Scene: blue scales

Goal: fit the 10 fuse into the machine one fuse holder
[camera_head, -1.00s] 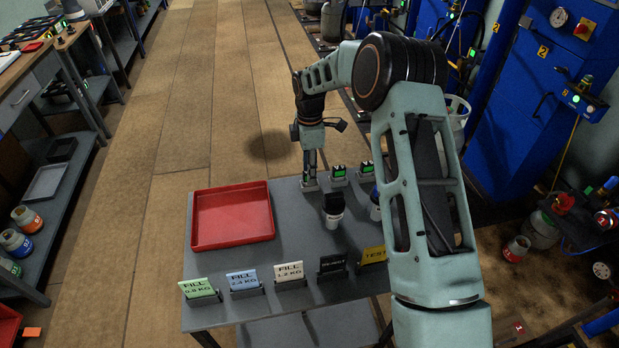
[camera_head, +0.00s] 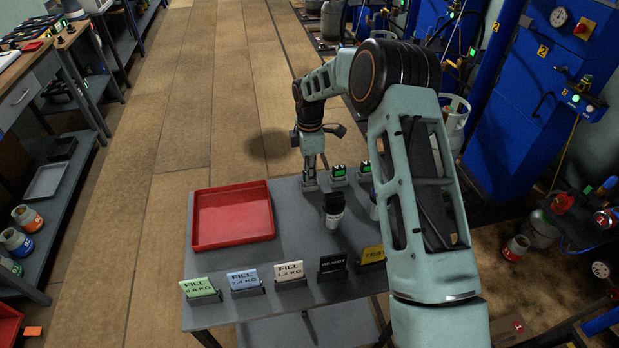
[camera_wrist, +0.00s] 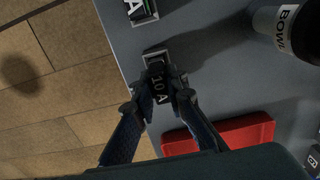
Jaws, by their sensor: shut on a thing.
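My gripper (camera_head: 310,178) is at the back edge of the grey table, pointing down at the left end of a row of small stands. In the wrist view my gripper (camera_wrist: 160,88) is shut on a dark fuse marked 10 A (camera_wrist: 157,84), with a finger on either side. The fuse is at a small grey stand (camera_wrist: 148,56) on the table; I cannot tell whether it is still seated in it. The machine one fuse holder cannot be made out in these views.
Beside it are two stands with green labels (camera_head: 338,172) (camera_head: 365,168). A red tray (camera_head: 232,243) lies left, a dark-topped white container (camera_head: 333,217) stands right, and label cards (camera_head: 290,272) line the front edge. Blue machines (camera_head: 535,75) stand at the right.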

